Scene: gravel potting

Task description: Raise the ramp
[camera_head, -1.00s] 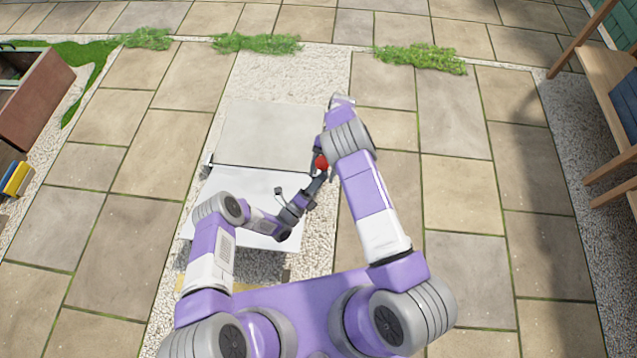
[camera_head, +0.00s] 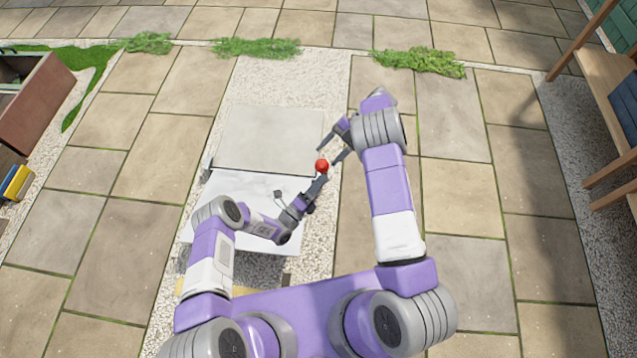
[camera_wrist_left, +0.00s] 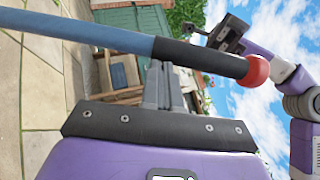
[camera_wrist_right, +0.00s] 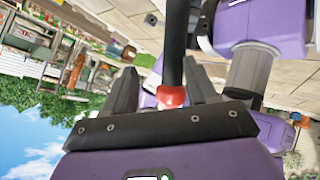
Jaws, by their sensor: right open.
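A pale grey panel (camera_head: 270,140) and a white panel (camera_head: 235,198) meet along a dark seam in the head view; I cannot tell their tilt. A blue lever (camera_wrist_left: 100,33) with a black grip and a red ball (camera_head: 321,166) at its end crosses the left wrist view. My left gripper (camera_head: 321,182) has its fingers close together by the lever; the lever hides their tips in the left wrist view. My right gripper (camera_head: 329,152) is open just beyond the red ball. In the right wrist view the red ball (camera_wrist_right: 171,96) and grip show between its spread fingers.
Paving and gravel surround the panels. A wooden bench (camera_head: 612,90) stands at the far right. A brown planter (camera_head: 35,100) is at the far left. Grass tufts (camera_head: 420,62) grow behind. The paving right of my right arm is clear.

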